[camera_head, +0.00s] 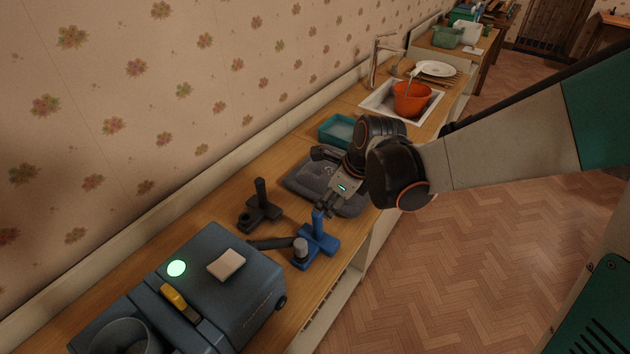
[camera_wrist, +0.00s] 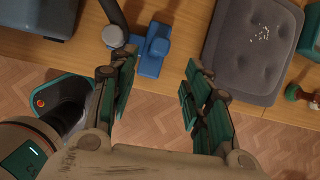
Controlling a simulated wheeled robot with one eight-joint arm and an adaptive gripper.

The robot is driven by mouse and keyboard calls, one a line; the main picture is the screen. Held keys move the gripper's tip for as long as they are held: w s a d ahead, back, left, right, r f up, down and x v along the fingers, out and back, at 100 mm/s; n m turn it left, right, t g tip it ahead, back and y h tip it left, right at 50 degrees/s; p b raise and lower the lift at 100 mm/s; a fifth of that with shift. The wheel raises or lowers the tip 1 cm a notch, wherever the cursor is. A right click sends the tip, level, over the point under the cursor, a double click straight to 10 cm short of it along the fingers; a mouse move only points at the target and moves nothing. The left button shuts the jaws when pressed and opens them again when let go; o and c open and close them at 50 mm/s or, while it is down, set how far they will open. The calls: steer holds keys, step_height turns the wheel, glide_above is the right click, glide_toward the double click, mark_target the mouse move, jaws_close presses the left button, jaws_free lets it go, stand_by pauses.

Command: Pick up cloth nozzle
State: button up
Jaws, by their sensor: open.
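Two T-shaped, nozzle-like pieces lie on the wooden counter; I cannot tell for sure which is the cloth nozzle. The blue one (camera_head: 318,243) has a flat base and an upright stem, and it also shows in the wrist view (camera_wrist: 155,60). The black one (camera_head: 262,212) stands farther back, with its stem upright. A black hose with a grey end (camera_head: 300,247) lies against or beside the blue piece. My gripper (camera_head: 326,210) is open and empty, close above the blue piece's stem. In the wrist view the blue piece shows beyond and between the open fingers (camera_wrist: 160,78).
A blue-grey machine (camera_head: 238,290) with a beige block (camera_head: 226,263) on top stands at the near end. A grey cushion (camera_head: 297,178) lies beside my gripper, with a teal tray (camera_head: 326,137) behind it. An orange bowl (camera_head: 411,98) sits in the sink. The counter's front edge is close.

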mark_target(322, 214)
steer(key=shift+m, duration=0.4)
steer(key=b+x, duration=0.3)
steer(key=x, duration=0.6)
steer(key=shift+f, duration=0.2)
steer(key=x, duration=0.1)
steer(key=b+x, duration=0.1)
steer(key=x, duration=0.1)
steer(key=b+x, duration=0.1)
steer(key=x, duration=0.1)
steer(key=shift+w+a, duration=0.1)
steer(key=shift+a, duration=0.2)
steer(key=shift+r, duration=0.1)
jaws_close()
